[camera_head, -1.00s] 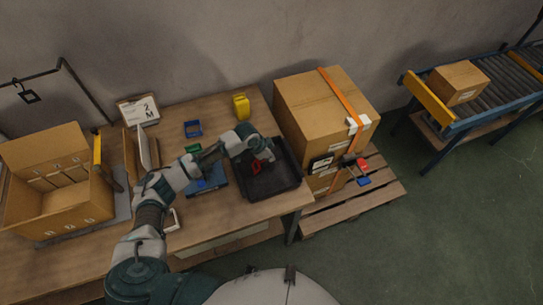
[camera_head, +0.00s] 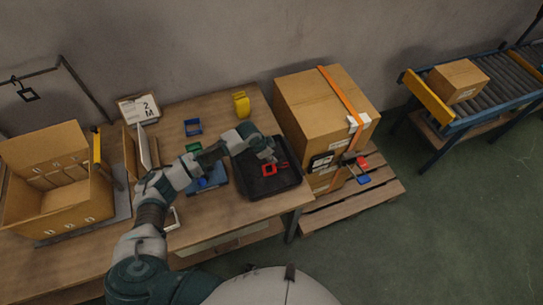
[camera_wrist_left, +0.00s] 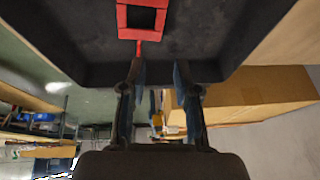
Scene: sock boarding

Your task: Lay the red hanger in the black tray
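The red hanger (camera_head: 269,170), a square frame with a short stem, lies in the black tray (camera_head: 250,193) at the table's right end. In the left wrist view the red hanger (camera_wrist_left: 122,18) lies on the dark floor of the tray (camera_wrist_left: 220,30), its stem pointing towards the left finger. My left gripper (camera_head: 272,158) is over the tray, just above the hanger. In the wrist view its two fingers (camera_wrist_left: 160,68) stand apart with nothing between them. My right gripper is not in view.
A blue tray (camera_head: 215,184) is left of the black tray, partly under my arm. A large strapped carton (camera_head: 310,110) is close on the right. An open carton (camera_head: 60,190) is left.

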